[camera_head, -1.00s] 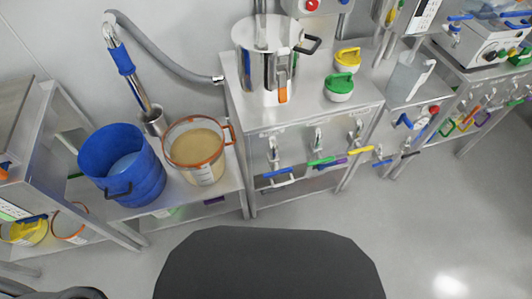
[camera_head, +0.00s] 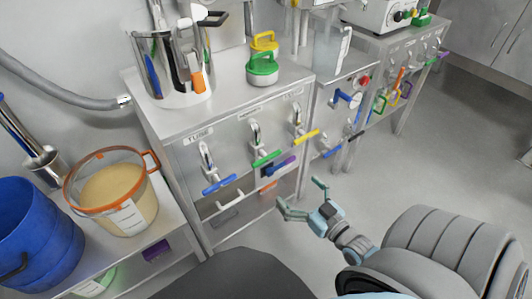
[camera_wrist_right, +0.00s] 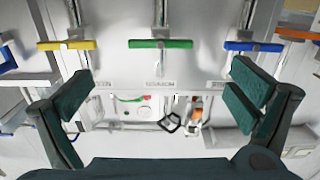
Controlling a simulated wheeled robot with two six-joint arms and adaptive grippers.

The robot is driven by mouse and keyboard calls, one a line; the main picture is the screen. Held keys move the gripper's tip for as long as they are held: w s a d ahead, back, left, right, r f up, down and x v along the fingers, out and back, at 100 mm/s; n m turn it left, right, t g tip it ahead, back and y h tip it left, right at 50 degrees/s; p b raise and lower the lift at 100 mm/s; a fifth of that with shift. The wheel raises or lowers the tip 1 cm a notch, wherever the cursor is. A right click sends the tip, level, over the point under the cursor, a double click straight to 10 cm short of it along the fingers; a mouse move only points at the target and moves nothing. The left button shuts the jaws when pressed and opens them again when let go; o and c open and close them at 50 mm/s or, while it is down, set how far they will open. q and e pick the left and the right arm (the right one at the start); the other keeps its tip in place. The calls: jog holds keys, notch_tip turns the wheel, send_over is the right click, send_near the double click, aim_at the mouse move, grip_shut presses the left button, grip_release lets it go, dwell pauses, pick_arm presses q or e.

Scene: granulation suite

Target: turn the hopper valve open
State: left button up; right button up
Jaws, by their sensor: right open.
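The steel cabinet front (camera_head: 235,140) carries a row of lever valves. They are a blue-handled valve (camera_head: 219,184) under a label reading TUBE, a green-handled valve (camera_head: 266,158) in the middle and a yellow-handled valve (camera_head: 306,136) at right. I cannot read which label says hopper. My right gripper (camera_head: 300,197) is open and empty, in front of and below the yellow and green handles, apart from them. In the right wrist view, the open fingers (camera_wrist_right: 160,72) have the green handle (camera_wrist_right: 160,44) between and beyond them, with yellow (camera_wrist_right: 66,45) left and blue (camera_wrist_right: 253,47) right. My left gripper is out of view.
A steel pot (camera_head: 172,75) and green (camera_head: 262,70) and yellow (camera_head: 264,42) knobbed items stand on the cabinet top. A tub of tan powder (camera_head: 112,190) and a blue bucket (camera_head: 35,240) stand at left. Open floor (camera_head: 400,170) lies to the right.

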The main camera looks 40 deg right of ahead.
aim_at(268, 160)
jog(key=w+b, duration=0.1)
jog(key=w, duration=0.3)
jog(key=w+b, duration=0.2)
jog(key=w, duration=0.3)
jog(key=w+b, duration=0.2)
jog(key=w, duration=0.3)
jog(key=shift+w+d+r, duration=0.1)
jog(key=shift+w+r, duration=0.05)
jog(key=shift+r, duration=0.2)
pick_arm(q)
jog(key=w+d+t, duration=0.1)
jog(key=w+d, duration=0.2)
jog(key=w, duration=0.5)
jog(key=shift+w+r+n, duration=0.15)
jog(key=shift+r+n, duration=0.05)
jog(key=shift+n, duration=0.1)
pick_arm(e)
jog(key=shift+c, duration=0.2)
jog(key=c, duration=0.8)
